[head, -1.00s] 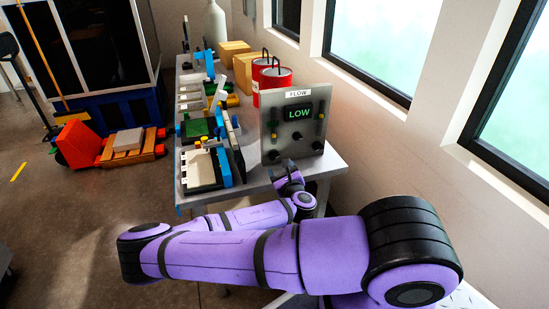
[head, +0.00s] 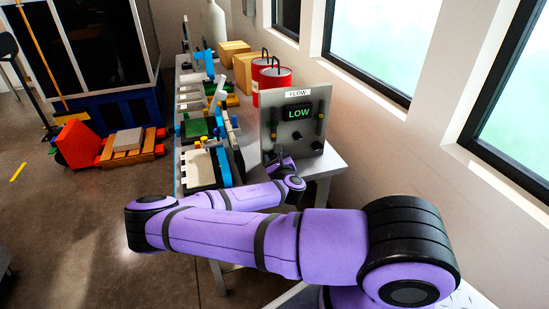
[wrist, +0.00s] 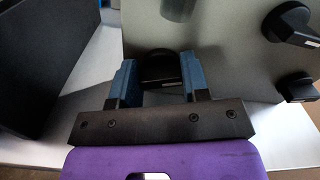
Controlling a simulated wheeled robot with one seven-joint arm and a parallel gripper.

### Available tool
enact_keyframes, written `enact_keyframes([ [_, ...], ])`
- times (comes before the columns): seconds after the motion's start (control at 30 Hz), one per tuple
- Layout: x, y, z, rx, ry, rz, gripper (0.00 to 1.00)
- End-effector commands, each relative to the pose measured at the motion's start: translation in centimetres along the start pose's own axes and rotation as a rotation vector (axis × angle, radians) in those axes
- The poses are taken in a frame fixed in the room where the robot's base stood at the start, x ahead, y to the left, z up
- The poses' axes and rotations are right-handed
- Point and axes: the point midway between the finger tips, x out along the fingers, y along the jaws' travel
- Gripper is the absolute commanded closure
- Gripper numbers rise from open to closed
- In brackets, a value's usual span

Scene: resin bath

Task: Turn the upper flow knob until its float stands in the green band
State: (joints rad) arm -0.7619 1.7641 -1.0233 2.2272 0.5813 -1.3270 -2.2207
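Two other knobs, one higher (wrist: 287,20) and one lower (wrist: 297,87), show at right. In the head view my gripper (head: 284,164) covers the panel's lower left.
Red cans (head: 274,82) and cardboard boxes (head: 235,50) stand behind the panel on the bench. Trays with coloured parts (head: 203,165) lie left of it. A wall with windows runs along the right. Bare bench (head: 325,161) shows at the panel's lower right.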

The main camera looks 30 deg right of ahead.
Motion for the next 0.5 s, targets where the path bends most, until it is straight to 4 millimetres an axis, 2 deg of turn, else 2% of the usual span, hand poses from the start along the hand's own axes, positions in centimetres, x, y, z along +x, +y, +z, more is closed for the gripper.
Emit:
enact_keyframes([
  [0.03,-0.01,0.0,0.0,0.0,0.0,0.0,0.71],
  [0.1,-0.01,0.0,-0.01,0.0,0.0,0.0,0.81],
  [0.5,-0.03,-0.05,-0.04,0.073,0.001,0.0,0.81],
])
